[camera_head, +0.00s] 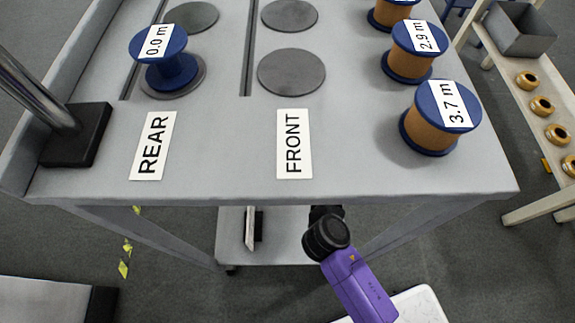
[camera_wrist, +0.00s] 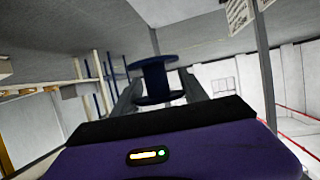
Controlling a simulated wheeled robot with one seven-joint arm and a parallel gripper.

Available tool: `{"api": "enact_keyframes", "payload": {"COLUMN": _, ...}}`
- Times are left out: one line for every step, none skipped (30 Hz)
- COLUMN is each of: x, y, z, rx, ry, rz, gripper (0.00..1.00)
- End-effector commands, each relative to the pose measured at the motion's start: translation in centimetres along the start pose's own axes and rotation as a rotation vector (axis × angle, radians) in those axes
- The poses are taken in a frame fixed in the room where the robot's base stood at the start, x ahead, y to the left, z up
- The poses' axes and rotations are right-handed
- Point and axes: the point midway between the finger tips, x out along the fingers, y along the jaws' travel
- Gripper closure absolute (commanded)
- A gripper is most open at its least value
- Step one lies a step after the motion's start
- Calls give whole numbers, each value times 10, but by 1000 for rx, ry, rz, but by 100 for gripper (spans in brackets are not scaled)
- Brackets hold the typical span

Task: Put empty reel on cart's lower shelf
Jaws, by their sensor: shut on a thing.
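My gripper (camera_wrist: 158,88) is shut on a blue reel (camera_wrist: 155,80) with a bare blue core, seen between its two fingers in the wrist view. In the head view my purple arm reaches to the cart's front edge; the fingers and held reel are hidden under the top. The cart's lower shelf (camera_head: 285,250) shows below the top (camera_head: 220,170). Another blue reel (camera_head: 172,72), labelled 0.0 m, stands on a grey disc by the REAR label (camera_head: 152,146).
Copper-wound reels, including 3.7 m (camera_head: 425,133) and 2.9 m (camera_head: 408,66), stand along the top's right side. Grey discs (camera_head: 291,72) by the FRONT label (camera_head: 293,144) are bare. A thin white-edged item (camera_head: 250,228) stands on the lower shelf's left. A side bench (camera_head: 510,75) holds copper rings.

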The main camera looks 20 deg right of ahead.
Motion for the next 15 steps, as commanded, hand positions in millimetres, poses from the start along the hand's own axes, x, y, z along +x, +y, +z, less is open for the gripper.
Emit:
{"api": "enact_keyframes", "payload": {"x": 0, "y": 0, "z": 2, "rx": 0, "ry": 0, "rz": 0, "gripper": 90}}
{"api": "enact_keyframes", "payload": {"x": 1, "y": 0, "z": 2, "rx": 0, "ry": 0, "rz": 0, "gripper": 90}}
{"api": "enact_keyframes", "payload": {"x": 1, "y": 0, "z": 4, "rx": -1, "ry": 0, "rz": 0, "gripper": 90}}
{"api": "enact_keyframes", "payload": {"x": 2, "y": 0, "z": 7, "rx": -2, "ry": -1, "rz": 0, "gripper": 90}}
{"api": "enact_keyframes", "payload": {"x": 4, "y": 0, "z": 10, "rx": -3, "ry": -1, "rz": 0, "gripper": 90}}
{"api": "enact_keyframes", "payload": {"x": 7, "y": 0, "z": 17, "rx": -3, "ry": -1, "rz": 1, "gripper": 90}}
{"api": "enact_keyframes", "payload": {"x": 9, "y": 0, "z": 23, "rx": -2, "ry": -1, "rz": 1, "gripper": 90}}
{"api": "enact_keyframes", "payload": {"x": 12, "y": 0, "z": 30, "rx": -3, "ry": -2, "rz": 1, "gripper": 90}}
{"api": "enact_keyframes", "payload": {"x": 16, "y": 0, "z": 39, "rx": -3, "ry": -2, "rz": 1, "gripper": 90}}
{"api": "enact_keyframes", "payload": {"x": 19, "y": 0, "z": 46, "rx": -4, "ry": -2, "rz": 1, "gripper": 90}}
{"api": "enact_keyframes", "payload": {"x": 22, "y": 0, "z": 53, "rx": -3, "ry": -2, "rz": 0, "gripper": 90}}
{"api": "enact_keyframes", "payload": {"x": 26, "y": 0, "z": 62, "rx": -3, "ry": -1, "rz": 0, "gripper": 90}}
{"api": "enact_keyframes", "payload": {"x": 29, "y": 0, "z": 69, "rx": -3, "ry": -2, "rz": 1, "gripper": 90}}
{"api": "enact_keyframes", "payload": {"x": 32, "y": 0, "z": 76, "rx": -3, "ry": -1, "rz": 1, "gripper": 90}}
{"api": "enact_keyframes", "payload": {"x": 35, "y": 0, "z": 85, "rx": -3, "ry": -2, "rz": 1, "gripper": 90}}
